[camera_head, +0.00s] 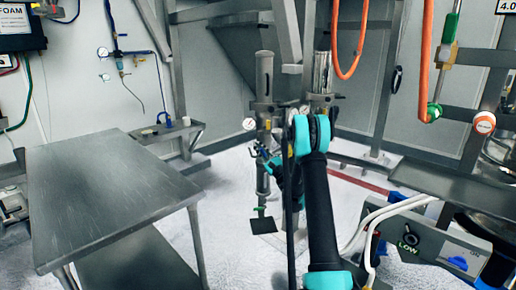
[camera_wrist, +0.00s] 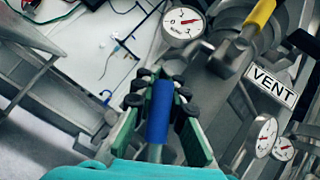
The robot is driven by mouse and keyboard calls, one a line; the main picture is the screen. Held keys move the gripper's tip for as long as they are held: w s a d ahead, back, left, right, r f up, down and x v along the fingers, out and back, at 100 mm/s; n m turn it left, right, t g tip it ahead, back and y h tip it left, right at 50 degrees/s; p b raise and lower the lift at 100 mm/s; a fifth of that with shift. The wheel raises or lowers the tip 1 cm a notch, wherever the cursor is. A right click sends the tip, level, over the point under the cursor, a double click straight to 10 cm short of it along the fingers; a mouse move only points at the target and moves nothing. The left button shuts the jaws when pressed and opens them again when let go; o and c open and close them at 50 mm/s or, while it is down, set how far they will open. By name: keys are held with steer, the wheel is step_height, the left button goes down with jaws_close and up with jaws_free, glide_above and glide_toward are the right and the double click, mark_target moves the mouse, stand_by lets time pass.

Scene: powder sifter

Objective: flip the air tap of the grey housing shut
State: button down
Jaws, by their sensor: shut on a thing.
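In the wrist view my gripper (camera_wrist: 160,92) has its green fingers with black pads on either side of a blue tap handle (camera_wrist: 159,112), shut on it. The handle stands upright in that picture, with a metal stem below it. Above and to the right is the grey metal housing (camera_wrist: 234,57) with a second lever in yellow (camera_wrist: 258,18) and a "VENT" label (camera_wrist: 271,87). In the head view my gripper (camera_head: 263,155) is small at the upright metal equipment (camera_head: 265,85), partly hidden by my arm; the handle cannot be made out there.
Pressure gauges (camera_wrist: 183,22) sit close around the gripper in the wrist view. A steel table (camera_head: 100,185) stands at the left of the head view. Orange hoses (camera_head: 427,60) hang at the right, above a grey box marked "LOW" (camera_head: 425,245). White floor shows between.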

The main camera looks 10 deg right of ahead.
steer(key=shift+d, duration=0.1)
steer(key=c, duration=1.5)
jaws_free()
steer(key=v, duration=1.2)
steer(key=shift+c, duration=0.3)
